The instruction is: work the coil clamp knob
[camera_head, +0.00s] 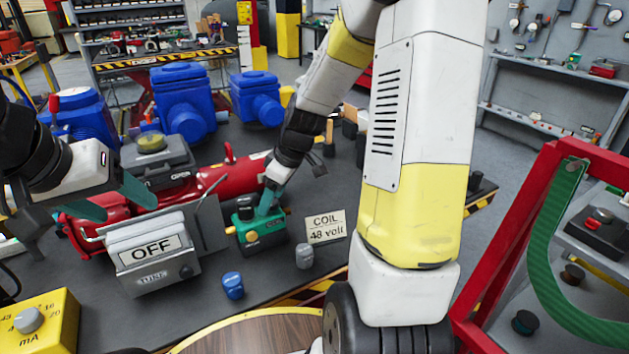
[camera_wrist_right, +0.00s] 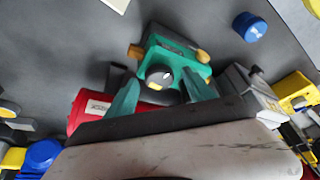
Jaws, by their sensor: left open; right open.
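The green coil unit (camera_head: 262,240) stands on the dark bench, left of the "COIL 48 volt" card (camera_head: 325,227). In the right wrist view the green unit (camera_wrist_right: 175,48) carries a dark round knob (camera_wrist_right: 158,75) with a pale mark on top, likely the coil clamp knob. My right gripper (camera_wrist_right: 160,88) is open, its teal fingers on either side of the knob; contact cannot be told. In the head view the right gripper (camera_head: 271,198) reaches down onto the unit and hides part of its top. My left gripper (camera_head: 112,201) is open and empty, above the grey OFF fuse box (camera_head: 152,250).
A red cylinder (camera_head: 222,176) lies behind the unit. Blue valve bodies (camera_head: 182,100) stand at the back. A blue knob (camera_head: 232,285) and a grey knob (camera_head: 304,256) stand in front. A yellow mA box (camera_head: 50,325) is at front left; a red frame (camera_head: 520,225) is at right.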

